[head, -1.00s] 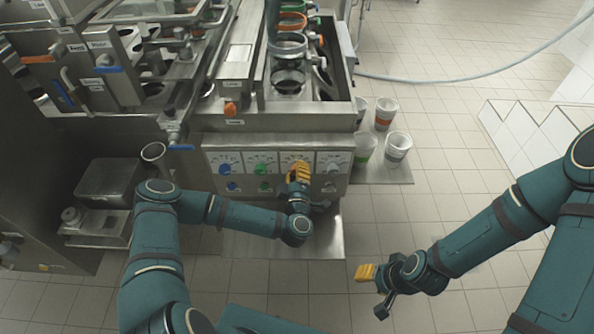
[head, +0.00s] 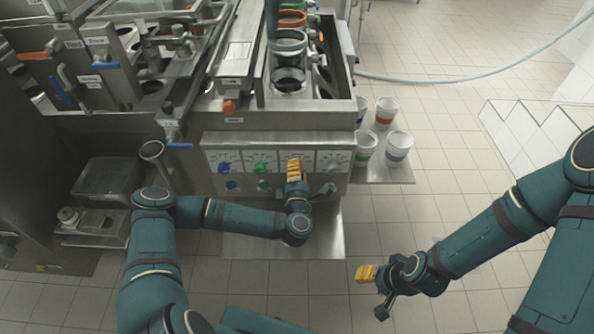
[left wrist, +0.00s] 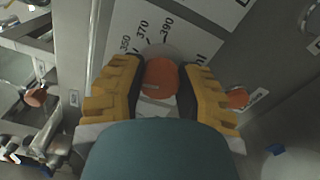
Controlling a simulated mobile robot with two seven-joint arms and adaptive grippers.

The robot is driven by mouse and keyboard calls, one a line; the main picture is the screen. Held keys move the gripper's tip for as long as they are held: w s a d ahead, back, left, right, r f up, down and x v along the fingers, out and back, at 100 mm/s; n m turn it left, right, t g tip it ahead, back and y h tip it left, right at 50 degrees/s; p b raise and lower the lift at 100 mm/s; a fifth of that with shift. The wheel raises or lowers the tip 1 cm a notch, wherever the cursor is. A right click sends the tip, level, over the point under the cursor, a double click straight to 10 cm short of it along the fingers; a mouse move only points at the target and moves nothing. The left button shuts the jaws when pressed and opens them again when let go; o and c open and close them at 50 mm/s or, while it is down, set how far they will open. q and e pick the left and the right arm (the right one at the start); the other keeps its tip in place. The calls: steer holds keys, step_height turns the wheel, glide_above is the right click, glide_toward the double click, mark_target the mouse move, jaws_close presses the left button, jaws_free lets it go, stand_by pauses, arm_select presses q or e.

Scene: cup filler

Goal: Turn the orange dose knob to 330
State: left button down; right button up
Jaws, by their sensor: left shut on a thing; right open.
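The orange dose knob (left wrist: 160,77) sits between the two yellow fingers of my left gripper (left wrist: 163,80) in the left wrist view, and the fingers are shut on it. Printed marks 350, 370 and 390 show on its white dial (left wrist: 143,36). A small pale mark shows on the knob, but I cannot read its setting. In the head view my left gripper (head: 294,172) reaches the front panel and hides the knob. My right gripper (head: 376,290) is open and empty, low over the floor, away from the panel.
A blue knob (head: 223,168) and a green knob (head: 259,168) sit left of my left gripper on the panel. Several cups (head: 397,147) stand right of the machine. Floor (head: 440,200) is clear there.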

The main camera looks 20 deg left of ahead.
arm_select(q)
steer(key=shift+d+r, duration=0.15)
stand_by(0.4)
steer(key=c, duration=0.6)
jaws_free()
steer(key=shift+o, duration=0.2)
steer(key=shift+s, duration=0.15)
steer(key=v, duration=1.1)
steer(key=shift+s, duration=0.35)
steer(key=shift+d, duration=0.15)
